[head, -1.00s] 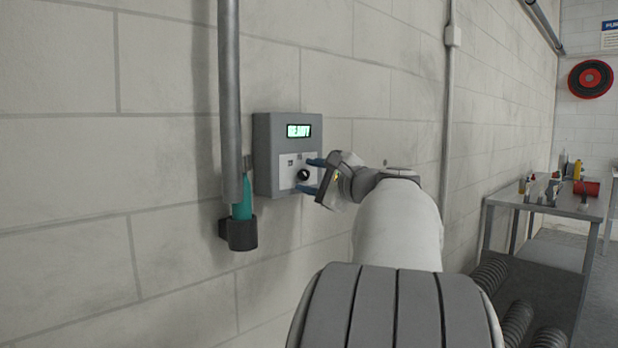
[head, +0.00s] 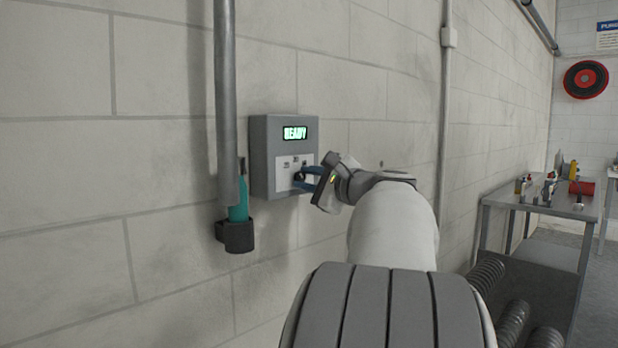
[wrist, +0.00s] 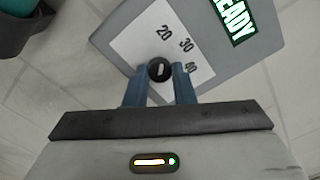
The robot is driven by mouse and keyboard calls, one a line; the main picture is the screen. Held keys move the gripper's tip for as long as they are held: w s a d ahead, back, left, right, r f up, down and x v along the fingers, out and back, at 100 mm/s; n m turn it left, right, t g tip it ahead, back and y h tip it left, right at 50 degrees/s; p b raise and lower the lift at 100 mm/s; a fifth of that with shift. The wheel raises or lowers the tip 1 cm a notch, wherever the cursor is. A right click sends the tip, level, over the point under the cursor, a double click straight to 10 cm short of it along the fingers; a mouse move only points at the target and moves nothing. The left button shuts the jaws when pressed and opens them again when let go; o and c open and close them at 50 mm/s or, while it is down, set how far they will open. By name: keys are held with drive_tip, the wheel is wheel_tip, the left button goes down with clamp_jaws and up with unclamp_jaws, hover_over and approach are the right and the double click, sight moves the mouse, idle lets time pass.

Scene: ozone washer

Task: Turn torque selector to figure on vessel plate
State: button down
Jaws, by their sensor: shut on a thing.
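The torque selector (head: 299,177) is a small black round knob on the white label of a grey wall box (head: 262,160). The wrist view shows the knob (wrist: 159,70) with a short white mark, roughly in line with the 20. I cannot tell which end of the mark points. The figures 20, 30 and 40 stand around it. My gripper (head: 305,178) has its blue fingers shut on the knob, one on each side, as the wrist view (wrist: 160,74) also shows. The green display (head: 294,133) reads READY. I cannot make out a vessel plate.
A teal-handled tool (head: 239,205) sits in a black holder (head: 236,236) left of the box, beside a vertical grey pipe (head: 225,100). A workbench (head: 560,205) with several items stands at the right. A red hose reel (head: 586,79) hangs on the far wall.

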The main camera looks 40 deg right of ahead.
drive_tip(key=m+p, duration=0.4)
drive_tip(key=m, duration=0.1)
drive_tip(key=shift+r, duration=0.15)
drive_tip(key=shift+m+p, duration=1.35)
drive_tip(key=shift+m, duration=0.05)
drive_tip(key=shift+f+m, duration=0.2)
drive_tip(key=shift+m, duration=0.1)
drive_tip(key=c, duration=1.2)
unclamp_jaws()
drive_tip(key=s, duration=0.7)
drive_tip(key=shift+s+d, duration=0.3)
drive_tip(key=shift+s, duration=0.1)
